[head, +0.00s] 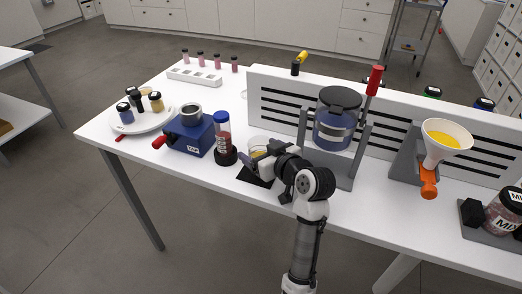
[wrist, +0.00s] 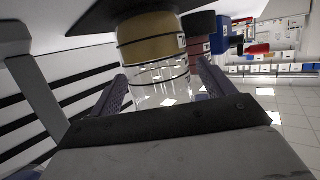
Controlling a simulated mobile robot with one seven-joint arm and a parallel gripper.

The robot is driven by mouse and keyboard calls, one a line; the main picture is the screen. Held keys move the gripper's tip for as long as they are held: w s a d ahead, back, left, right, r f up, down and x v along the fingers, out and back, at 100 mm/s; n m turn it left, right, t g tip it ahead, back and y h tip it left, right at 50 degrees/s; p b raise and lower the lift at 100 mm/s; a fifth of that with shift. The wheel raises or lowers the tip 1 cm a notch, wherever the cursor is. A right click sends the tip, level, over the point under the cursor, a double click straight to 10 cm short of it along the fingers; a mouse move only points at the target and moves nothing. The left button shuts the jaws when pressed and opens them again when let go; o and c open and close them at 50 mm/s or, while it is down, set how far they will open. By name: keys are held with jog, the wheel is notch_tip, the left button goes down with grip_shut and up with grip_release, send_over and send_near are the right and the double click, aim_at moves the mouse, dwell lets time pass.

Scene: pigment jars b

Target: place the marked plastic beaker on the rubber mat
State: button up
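The marked plastic beaker (wrist: 152,38) is clear, with dark ring lines and a tan-yellow filling at its bottom. It sits between the two fingers of my gripper (wrist: 162,84), which appear closed on its clear wall. The wrist view is upside down, so the beaker's base points up in it. In the head view the beaker (head: 258,147) shows behind my gripper (head: 252,163), partly hidden by it. The black rubber mat (head: 257,180) lies on the table under my gripper, mostly covered. It shows dark beyond the beaker's base in the wrist view (wrist: 88,22); I cannot tell whether they touch.
A blue-capped red jar on a black base (head: 223,138) stands close left of my gripper. A blue box (head: 189,137) is further left. A grey stand with a lidded blue jar (head: 335,130) is close on the right, before a slotted panel (head: 272,100). The table front (head: 215,185) is clear.

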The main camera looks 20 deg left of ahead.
jog(key=shift+r, duration=0.2)
jog(key=b+v, duration=0.2)
jog(key=v, duration=1)
